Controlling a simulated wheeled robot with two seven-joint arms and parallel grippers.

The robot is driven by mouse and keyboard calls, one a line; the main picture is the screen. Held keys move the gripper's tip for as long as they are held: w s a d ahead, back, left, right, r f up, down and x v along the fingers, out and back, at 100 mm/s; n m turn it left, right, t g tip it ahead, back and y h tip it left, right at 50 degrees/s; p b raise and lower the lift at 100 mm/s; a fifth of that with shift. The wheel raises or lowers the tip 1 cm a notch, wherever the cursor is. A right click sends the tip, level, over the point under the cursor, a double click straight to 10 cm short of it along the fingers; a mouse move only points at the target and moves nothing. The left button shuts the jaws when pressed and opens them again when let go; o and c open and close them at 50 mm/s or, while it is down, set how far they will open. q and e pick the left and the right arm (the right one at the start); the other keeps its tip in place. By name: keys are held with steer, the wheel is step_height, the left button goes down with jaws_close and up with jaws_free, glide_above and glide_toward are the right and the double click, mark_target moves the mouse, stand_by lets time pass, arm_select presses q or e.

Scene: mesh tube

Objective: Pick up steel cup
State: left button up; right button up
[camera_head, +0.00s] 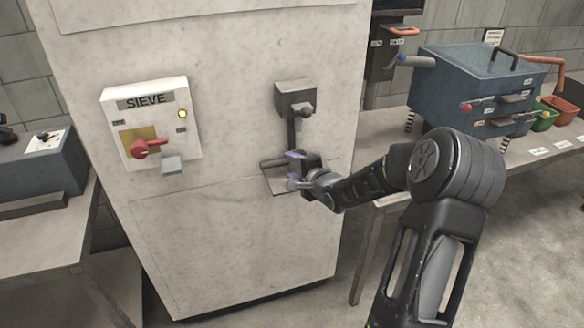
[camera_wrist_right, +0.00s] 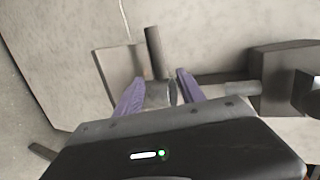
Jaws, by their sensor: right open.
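A small grey rounded metal piece, which looks like the steel cup (camera_wrist_right: 158,95), shows between the two purple fingers of my right gripper (camera_wrist_right: 160,90) in the right wrist view. The fingers stand apart on either side of it, and I cannot tell whether either touches it. In the head view my right gripper (camera_head: 292,170) is at the small ledge (camera_head: 284,188) on the front of the pale cabinet. There the cup is too small and too covered by the gripper to make out. My left gripper is out of view.
A dark spout fixture (camera_head: 295,97) hangs on the cabinet just above the gripper. A grey bar (camera_head: 272,163) juts beside it. A SIEVE switch box (camera_head: 150,125) is on the left. A blue machine (camera_head: 465,85) stands on the right bench.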

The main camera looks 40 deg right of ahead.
mark_target(286, 163)
steer(key=shift+w+f, duration=0.1)
steer(key=shift+w, duration=0.15)
steer(key=shift+p+x, duration=0.75)
steer(key=shift+x, duration=1.95)
jaws_close()
